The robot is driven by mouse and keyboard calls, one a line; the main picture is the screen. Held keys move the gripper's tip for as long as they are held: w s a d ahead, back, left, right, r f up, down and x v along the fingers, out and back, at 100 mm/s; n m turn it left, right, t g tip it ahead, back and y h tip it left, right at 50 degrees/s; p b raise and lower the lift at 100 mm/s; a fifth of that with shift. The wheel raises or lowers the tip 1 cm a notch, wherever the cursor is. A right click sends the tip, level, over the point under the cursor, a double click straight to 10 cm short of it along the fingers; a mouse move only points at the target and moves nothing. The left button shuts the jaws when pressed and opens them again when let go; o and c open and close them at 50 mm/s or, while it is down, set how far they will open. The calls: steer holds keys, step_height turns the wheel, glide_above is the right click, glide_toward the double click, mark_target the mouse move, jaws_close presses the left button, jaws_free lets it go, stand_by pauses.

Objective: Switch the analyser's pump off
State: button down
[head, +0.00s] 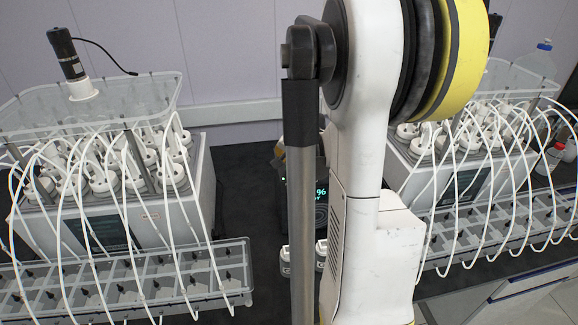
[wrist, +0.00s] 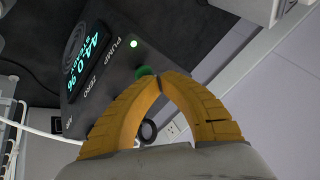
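The analyser is a dark box with a lit cyan display; in the wrist view its front panel (wrist: 112,62) appears tilted, with the labels PUMP and ZERO. A small green light (wrist: 133,43) glows by the PUMP label. A green button (wrist: 145,71) sits below that label, partly hidden by my fingertips. My gripper (wrist: 160,79) has yellow ribbed fingers whose tips meet, with nothing seen between them. The tips are right at the green button; I cannot tell whether they touch it.
Reactor units with white-capped bottles and many thin tubes stand at left (head: 100,185) and right (head: 430,160). Clear compartment racks (head: 130,285) lie before them. Two small white-capped bottles (head: 285,262) stand in front of the analyser. A dark round ring (wrist: 148,130) shows between my fingers.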

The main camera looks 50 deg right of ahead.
steer(key=shift+f, duration=0.2)
steer(key=shift+r, duration=0.1)
steer(key=shift+r+p, duration=0.6)
steer(key=shift+r, duration=0.4)
step_height(320, 180, up, 6)
steer(key=p, duration=0.4)
